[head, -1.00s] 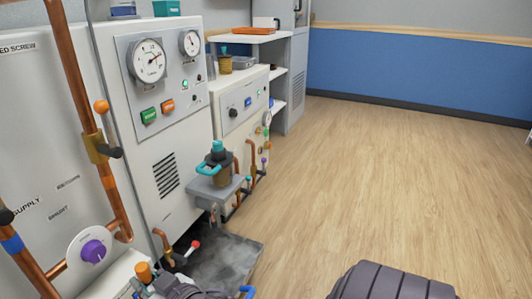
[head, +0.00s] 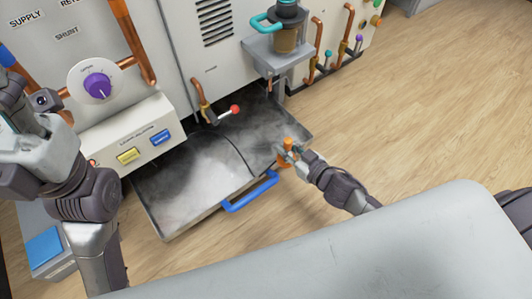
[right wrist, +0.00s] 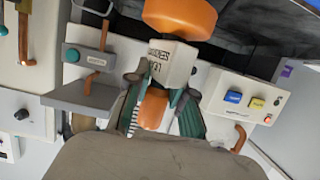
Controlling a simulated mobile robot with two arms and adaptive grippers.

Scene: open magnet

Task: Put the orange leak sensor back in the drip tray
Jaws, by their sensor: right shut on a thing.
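The orange leak sensor (head: 287,144) is in my right gripper (head: 292,152), at the right end of the drip tray's front rim in the head view. I cannot tell its height above the tray. In the right wrist view, the sensor shows a large orange cap, a pale lettered block (right wrist: 172,62) and an orange lower part between the fingers (right wrist: 158,105). The drip tray (head: 190,180) is a grey, stained metal tray, pulled out from under the cabinet, with a blue handle (head: 250,192). My left arm stands at the left; its fingers are not clear.
A copper pipe with a red-tipped lever (head: 235,109) hangs over the tray's back. A shelf with a teal-handled pot (head: 284,35) juts out above its right back corner. A button box (head: 135,142) stands left. Wood floor (head: 400,110) is clear at right.

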